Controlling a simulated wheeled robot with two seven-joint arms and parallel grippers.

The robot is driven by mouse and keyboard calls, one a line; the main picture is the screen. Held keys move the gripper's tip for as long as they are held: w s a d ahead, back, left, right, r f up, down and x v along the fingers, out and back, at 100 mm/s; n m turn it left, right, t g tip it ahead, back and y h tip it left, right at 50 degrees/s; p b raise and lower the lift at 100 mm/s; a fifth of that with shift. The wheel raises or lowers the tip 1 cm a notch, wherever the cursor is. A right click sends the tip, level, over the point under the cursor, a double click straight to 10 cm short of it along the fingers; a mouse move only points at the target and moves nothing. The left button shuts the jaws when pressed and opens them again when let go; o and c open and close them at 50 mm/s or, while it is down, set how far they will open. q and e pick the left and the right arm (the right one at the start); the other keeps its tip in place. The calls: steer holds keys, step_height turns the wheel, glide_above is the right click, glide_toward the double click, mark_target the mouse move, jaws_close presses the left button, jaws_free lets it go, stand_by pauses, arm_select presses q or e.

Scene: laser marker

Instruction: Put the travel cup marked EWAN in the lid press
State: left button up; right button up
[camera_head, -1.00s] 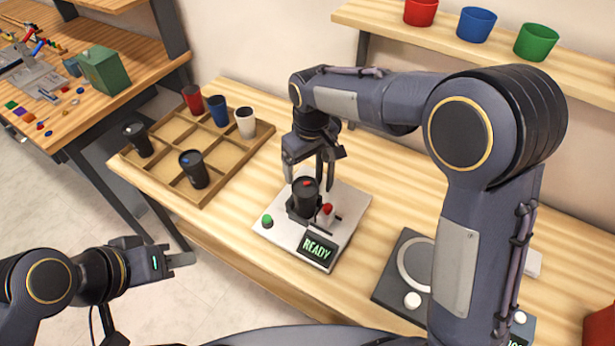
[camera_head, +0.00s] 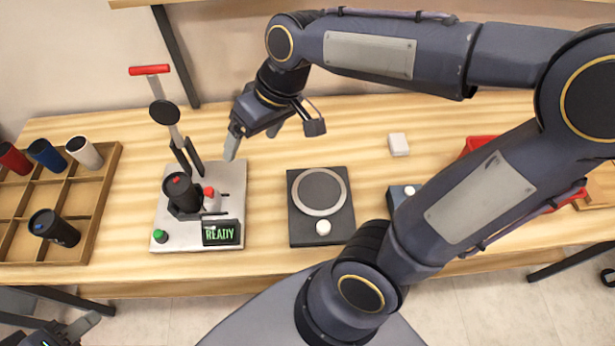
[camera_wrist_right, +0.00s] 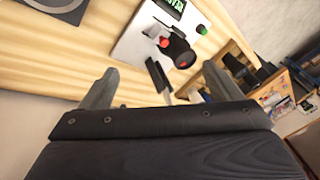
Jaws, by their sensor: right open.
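A black cup with a red mark on its lid (camera_head: 181,192) stands upright in the black holder of a white press base (camera_head: 172,236). It also shows in the wrist view (camera_wrist_right: 180,52). No name is readable on it. A lever with a red handle (camera_head: 150,70) and a black disc stands raised behind it. My right gripper (camera_head: 272,137) is open and empty, behind and right of the cup and apart from it; its spread fingers also show in the wrist view (camera_wrist_right: 160,78). My left gripper (camera_head: 78,328) is at the lower left corner, mostly cut off.
A wooden tray (camera_head: 100,205) at left holds a black cup with a blue mark (camera_head: 54,228) and red, blue and white cups. The base has a READY display (camera_head: 221,233), a green button and a red knob. A grey device with a round plate (camera_head: 321,200) stands to the right.

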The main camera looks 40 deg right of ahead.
steer(key=s+d+f+m+t, duration=0.1)
steer(key=s, duration=0.5)
steer(key=s+d+f+m+t, duration=0.1)
steer(key=s+d+m+t, duration=0.1)
steer(key=s, duration=0.4)
steer(key=shift+f+m, duration=0.3)
steer(key=shift+f, duration=0.1)
steer(key=shift+w, duration=0.1)
